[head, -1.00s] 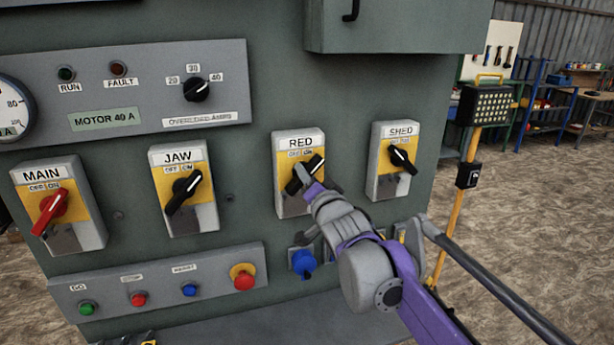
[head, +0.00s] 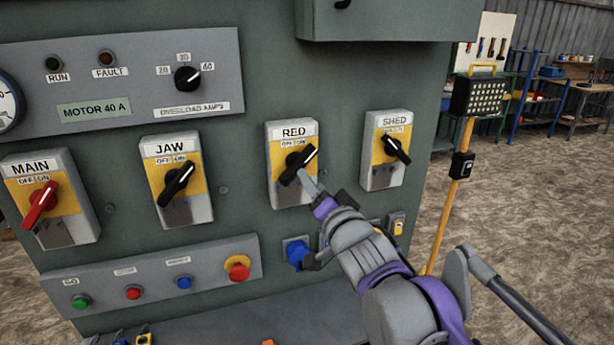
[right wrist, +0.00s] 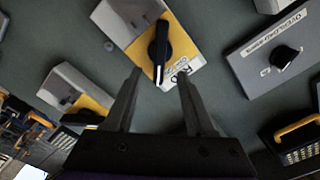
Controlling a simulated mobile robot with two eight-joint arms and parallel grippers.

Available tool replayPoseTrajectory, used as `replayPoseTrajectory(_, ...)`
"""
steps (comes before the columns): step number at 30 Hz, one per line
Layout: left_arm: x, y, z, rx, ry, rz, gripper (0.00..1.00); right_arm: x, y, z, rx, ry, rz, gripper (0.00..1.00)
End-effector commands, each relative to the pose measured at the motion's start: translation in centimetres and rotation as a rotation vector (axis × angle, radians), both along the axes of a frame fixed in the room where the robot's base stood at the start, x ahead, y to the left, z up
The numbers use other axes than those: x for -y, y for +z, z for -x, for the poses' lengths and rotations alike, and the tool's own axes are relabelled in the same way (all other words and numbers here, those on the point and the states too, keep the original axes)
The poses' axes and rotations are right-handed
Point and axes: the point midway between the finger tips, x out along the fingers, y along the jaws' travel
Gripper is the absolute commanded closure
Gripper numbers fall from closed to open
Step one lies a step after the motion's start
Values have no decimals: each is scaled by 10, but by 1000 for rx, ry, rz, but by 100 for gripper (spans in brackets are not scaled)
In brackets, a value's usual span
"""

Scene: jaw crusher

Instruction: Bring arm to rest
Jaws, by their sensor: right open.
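My right gripper (head: 314,187) is in front of the switch box labelled RED (head: 292,190), just below and right of its black handle (head: 298,165). In the right wrist view my right gripper (right wrist: 158,78) is open, its two fingers apart with nothing between them. A black switch handle (right wrist: 160,45) on a yellow plate lies beyond the fingertips there, apparently clear of them. The RED handle is tilted, its upper end to the right. My left gripper is not in view.
MAIN with a red handle (head: 40,205), JAW (head: 176,182) and SHED (head: 396,149) are on the same panel. A button strip (head: 210,262) and a blue knob (head: 297,252) are below. A floodlight on a yellow post (head: 452,205) stands right of the cabinet.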

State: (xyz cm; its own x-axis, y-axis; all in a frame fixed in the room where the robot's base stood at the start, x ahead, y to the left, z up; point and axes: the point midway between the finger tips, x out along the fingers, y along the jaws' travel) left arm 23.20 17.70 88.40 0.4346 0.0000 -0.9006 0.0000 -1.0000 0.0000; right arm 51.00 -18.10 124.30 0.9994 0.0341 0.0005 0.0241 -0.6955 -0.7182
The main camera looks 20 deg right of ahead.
Motion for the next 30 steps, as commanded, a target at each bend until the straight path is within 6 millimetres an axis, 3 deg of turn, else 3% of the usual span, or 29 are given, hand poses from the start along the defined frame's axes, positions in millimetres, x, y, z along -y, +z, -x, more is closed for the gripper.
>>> replayPoseTrajectory(6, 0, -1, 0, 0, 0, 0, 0, 1, 0, 17, 0, 0, -1, 45)
replayPoseTrajectory(22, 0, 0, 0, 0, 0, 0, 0, 2, -7, 21, -20, -10, 17, 45)
replayPoseTrajectory(26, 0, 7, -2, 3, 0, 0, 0, 12, -48, 39, -148, -55, 119, 45)
replayPoseTrajectory(30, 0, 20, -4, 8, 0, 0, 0, 21, -131, 87, -416, -61, 313, 45)
